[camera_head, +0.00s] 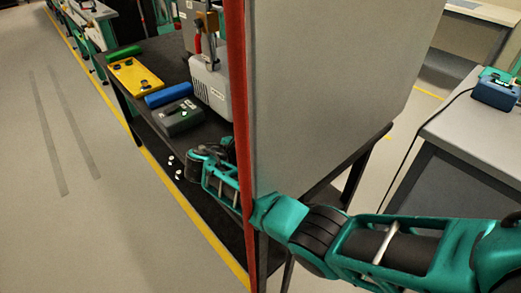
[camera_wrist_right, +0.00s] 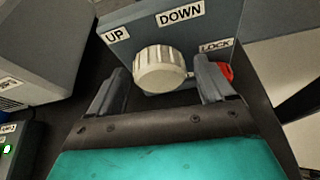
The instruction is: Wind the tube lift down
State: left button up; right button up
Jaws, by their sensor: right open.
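In the right wrist view a ribbed cream knob (camera_wrist_right: 160,70) sits on a dark grey panel (camera_wrist_right: 140,30) with UP on its left, DOWN above and LOCK at right. A red part (camera_wrist_right: 227,72) shows under the LOCK label, partly hidden by a finger. My right gripper (camera_wrist_right: 160,78) is open, with one finger on each side of the knob; I cannot tell whether they touch it. In the head view my right arm reaches in from the right past the cabinet, and its far end (camera_head: 205,170) is low beside the dark bench. The knob cannot be made out there. My left gripper is not in view.
A tall grey cabinet (camera_head: 330,90) with a red edge (camera_head: 236,90) blocks much of the head view. Floor at left is clear.

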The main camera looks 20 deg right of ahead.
jog(key=shift+c, duration=0.5)
jog(key=c, duration=0.9)
jog(key=shift+c, duration=0.2)
